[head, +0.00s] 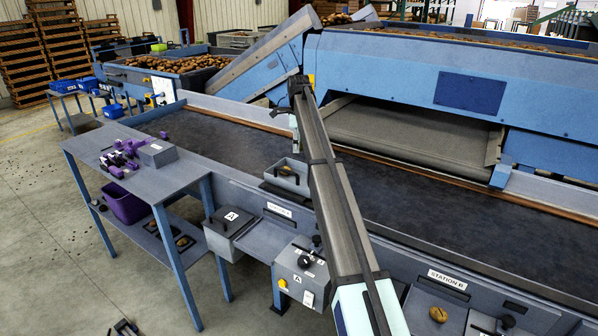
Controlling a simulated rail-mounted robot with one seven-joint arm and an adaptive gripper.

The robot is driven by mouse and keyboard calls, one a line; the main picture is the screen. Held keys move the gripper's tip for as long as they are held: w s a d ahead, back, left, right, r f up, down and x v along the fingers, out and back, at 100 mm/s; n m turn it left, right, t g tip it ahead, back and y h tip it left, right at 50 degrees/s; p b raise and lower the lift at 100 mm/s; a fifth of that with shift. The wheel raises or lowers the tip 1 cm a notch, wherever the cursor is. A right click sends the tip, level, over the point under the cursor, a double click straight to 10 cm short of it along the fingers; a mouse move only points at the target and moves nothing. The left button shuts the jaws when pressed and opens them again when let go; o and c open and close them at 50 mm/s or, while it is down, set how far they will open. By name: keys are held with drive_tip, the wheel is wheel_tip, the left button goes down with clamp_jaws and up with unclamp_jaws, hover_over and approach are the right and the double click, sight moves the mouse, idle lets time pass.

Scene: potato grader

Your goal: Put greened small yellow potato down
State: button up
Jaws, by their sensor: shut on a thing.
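My arm crosses the middle of the head view, reaching out over the dark sorting belt (222,140) and bending down at its far end. My gripper is hidden behind my own arm, so its fingers and anything in them do not show. A small grey tray (270,184) sits at the belt's near edge, just left of my arm, with a small brownish, potato-like thing and something dark in it. A yellow-brown potato (438,314) lies in a grey tray at Station B at the lower right. I cannot tell whether either is the greened small yellow one.
A grey lidded box marked A (228,222) and a control box (300,272) stand along the near edge. A side table (112,150) with purple items and a purple bin (127,204) are at the left. The belt looks mostly clear.

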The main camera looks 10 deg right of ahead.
wheel_tip(320, 180, down, 13)
drive_tip(key=p, duration=0.2)
drive_tip(key=shift+r+p, duration=0.2)
drive_tip(key=shift+p, duration=0.2)
drive_tip(key=shift+f, duration=0.1)
drive_tip(key=o, duration=1.1)
drive_tip(key=shift+o, duration=0.2)
wheel_tip(320, 180, up, 12)
drive_tip(key=b, duration=0.3)
